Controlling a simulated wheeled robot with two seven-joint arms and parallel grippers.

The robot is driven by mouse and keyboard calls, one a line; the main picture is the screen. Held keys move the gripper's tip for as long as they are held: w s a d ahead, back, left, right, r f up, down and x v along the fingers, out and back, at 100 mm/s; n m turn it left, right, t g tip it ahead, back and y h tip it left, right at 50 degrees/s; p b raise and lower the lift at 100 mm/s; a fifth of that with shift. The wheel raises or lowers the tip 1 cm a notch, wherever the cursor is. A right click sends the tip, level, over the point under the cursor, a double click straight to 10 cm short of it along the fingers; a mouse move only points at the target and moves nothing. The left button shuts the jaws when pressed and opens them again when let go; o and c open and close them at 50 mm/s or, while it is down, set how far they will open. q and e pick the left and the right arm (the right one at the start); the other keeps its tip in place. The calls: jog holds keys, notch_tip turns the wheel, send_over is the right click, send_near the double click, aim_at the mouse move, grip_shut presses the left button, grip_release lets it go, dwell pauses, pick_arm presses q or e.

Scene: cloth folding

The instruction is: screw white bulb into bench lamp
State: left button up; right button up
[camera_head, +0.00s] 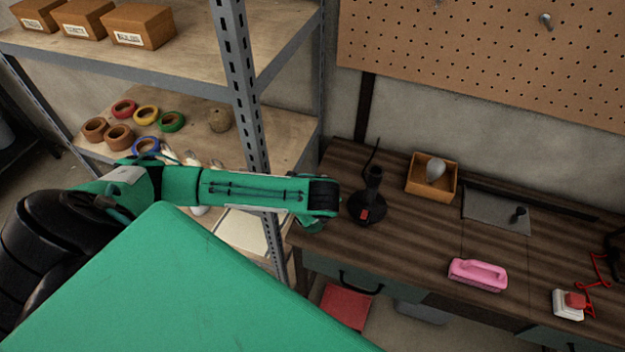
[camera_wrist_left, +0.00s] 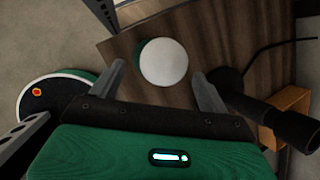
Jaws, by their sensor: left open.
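The bulb (camera_head: 435,170), pale and rounded, lies in an open orange box (camera_head: 418,190) on the bench. The black bench lamp (camera_head: 371,196) stands left of that box, its socket pointing up and a red switch on its base. In the left wrist view the lamp (camera_wrist_left: 295,128) is right of my left gripper (camera_wrist_left: 157,72), with part of the orange box (camera_wrist_left: 293,101) behind it. My left gripper is open. A round white-topped thing with a green side (camera_wrist_left: 163,62) shows between its fingers; I cannot tell whether they touch it. In the head view my left arm hides these fingers. My right gripper is not in view.
A metal shelf post (camera_head: 250,100) stands close behind my left arm, with tape rolls (camera_head: 146,115) on the shelf. The bench middle is clear.

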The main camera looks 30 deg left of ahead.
pick_arm(q)
jog(key=shift+w+a+f, duration=0.1)
jog(key=shift+w+a, duration=0.05)
jog(key=shift+a, duration=0.05)
jog(key=p+x, duration=0.1)
jog(key=x, duration=0.1)
jog(key=p+x, duration=0.1)
jog(key=x, duration=0.1)
jog(key=shift+w+a, duration=0.15)
jog(key=shift+a, duration=0.1)
jog(key=shift+w+a+f+p, duration=0.1)
jog(key=shift+w+f+p, duration=0.05)
jog(key=shift+f+p, duration=0.15)
jog(key=shift+c, duration=0.2)
jog(key=c, duration=1)
